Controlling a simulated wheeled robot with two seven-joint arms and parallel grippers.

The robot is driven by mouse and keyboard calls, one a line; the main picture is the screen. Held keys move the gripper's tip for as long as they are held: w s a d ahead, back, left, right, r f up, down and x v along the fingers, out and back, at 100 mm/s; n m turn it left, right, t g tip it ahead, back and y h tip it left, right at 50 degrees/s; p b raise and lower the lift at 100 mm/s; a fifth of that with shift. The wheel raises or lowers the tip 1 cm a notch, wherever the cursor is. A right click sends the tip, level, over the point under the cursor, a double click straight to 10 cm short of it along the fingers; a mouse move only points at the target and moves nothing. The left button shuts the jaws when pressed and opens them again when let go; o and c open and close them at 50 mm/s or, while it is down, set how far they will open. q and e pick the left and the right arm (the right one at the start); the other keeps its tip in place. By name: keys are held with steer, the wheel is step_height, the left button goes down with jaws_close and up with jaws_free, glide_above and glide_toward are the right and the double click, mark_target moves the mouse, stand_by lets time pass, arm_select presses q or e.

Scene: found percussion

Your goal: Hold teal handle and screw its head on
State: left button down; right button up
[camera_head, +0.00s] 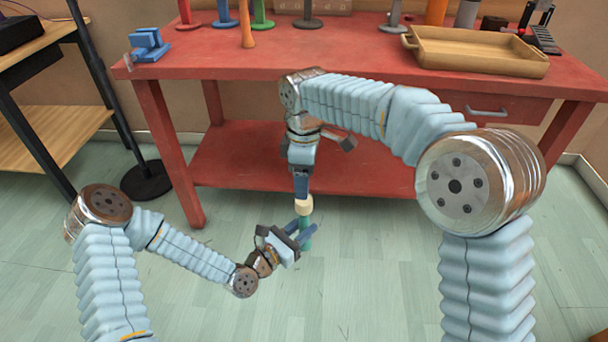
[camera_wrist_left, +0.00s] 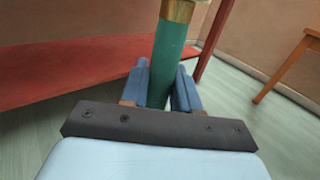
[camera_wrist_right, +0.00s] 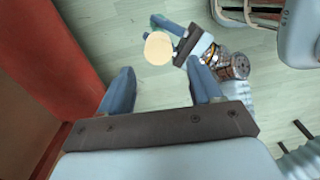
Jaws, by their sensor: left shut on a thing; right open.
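My left gripper (camera_head: 298,236) is shut on the teal handle (camera_head: 305,241) and holds it upright above the floor, in front of the table. In the left wrist view the teal handle (camera_wrist_left: 171,45) stands between the fingers (camera_wrist_left: 162,88), with a brass collar (camera_wrist_left: 180,10) at its upper end. A cream round head (camera_head: 304,207) shows at the handle's top; whether it is threaded on cannot be told. My right gripper (camera_head: 302,190) is open just above the head, pointing down. In the right wrist view the head (camera_wrist_right: 158,47) lies beyond the open fingers (camera_wrist_right: 162,84).
The red table (camera_head: 225,62) stands behind, with a lower shelf (camera_head: 240,165). On it are a wooden tray (camera_head: 475,62), a blue vise-like object (camera_head: 149,45), an orange handle (camera_head: 248,36) and several coloured stands. A black round base (camera_head: 147,181) stands on the left floor. The front floor is open.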

steer(key=shift+w+r+n, duration=0.1)
steer(key=shift+r+n, duration=0.05)
steer(key=shift+n, duration=0.25)
steer(key=shift+f, duration=4.05)
